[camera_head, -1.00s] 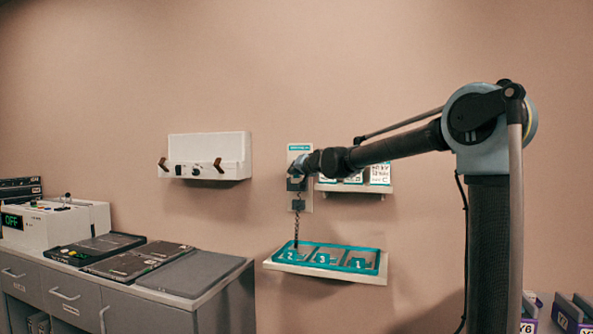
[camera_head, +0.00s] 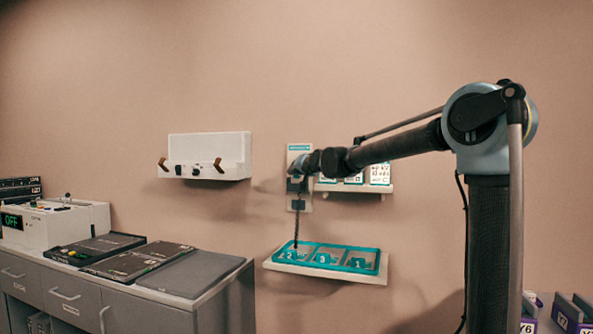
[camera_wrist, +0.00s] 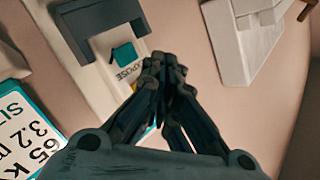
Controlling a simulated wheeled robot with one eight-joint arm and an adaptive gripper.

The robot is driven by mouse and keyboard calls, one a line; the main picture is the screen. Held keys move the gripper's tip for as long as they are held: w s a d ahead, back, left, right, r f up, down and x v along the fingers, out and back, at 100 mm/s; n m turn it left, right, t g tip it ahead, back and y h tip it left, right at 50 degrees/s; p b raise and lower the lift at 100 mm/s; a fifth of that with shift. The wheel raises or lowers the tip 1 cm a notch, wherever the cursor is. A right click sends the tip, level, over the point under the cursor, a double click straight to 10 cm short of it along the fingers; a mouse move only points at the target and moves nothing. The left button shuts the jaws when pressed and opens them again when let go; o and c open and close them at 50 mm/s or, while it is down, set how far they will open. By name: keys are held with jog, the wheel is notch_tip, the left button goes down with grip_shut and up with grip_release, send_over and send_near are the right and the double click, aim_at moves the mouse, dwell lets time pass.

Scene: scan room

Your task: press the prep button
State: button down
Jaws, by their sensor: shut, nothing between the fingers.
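A narrow white wall panel (camera_head: 306,151) with a teal label strip hangs in the middle of the wall. In the wrist view, this panel (camera_wrist: 97,78) carries a dark block, a teal piece (camera_wrist: 124,55) and the word EXPOSE. I cannot make out a button marked prep; part of the panel is hidden behind my fingers. My gripper (camera_wrist: 168,68) is shut and empty, its tips close in front of the panel beside the EXPOSE lettering. I cannot tell whether they touch it. In the head view my arm's end covers the panel's middle.
A dark cord (camera_head: 297,222) hangs from the panel area to a teal tray (camera_head: 375,249) on a shelf below. A card rack (camera_head: 380,188) is close at right, and a white wall unit (camera_head: 235,148) at left. A console (camera_head: 85,214) stands on the left cabinet.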

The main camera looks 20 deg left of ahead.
jog(key=shift+w, duration=0.7)
dwell(1.0)
jog(key=shift+s, duration=0.8)
jog(key=shift+s+a, duration=0.1)
jog(key=shift+s+a, duration=0.1)
jog(key=shift+s, duration=2.3)
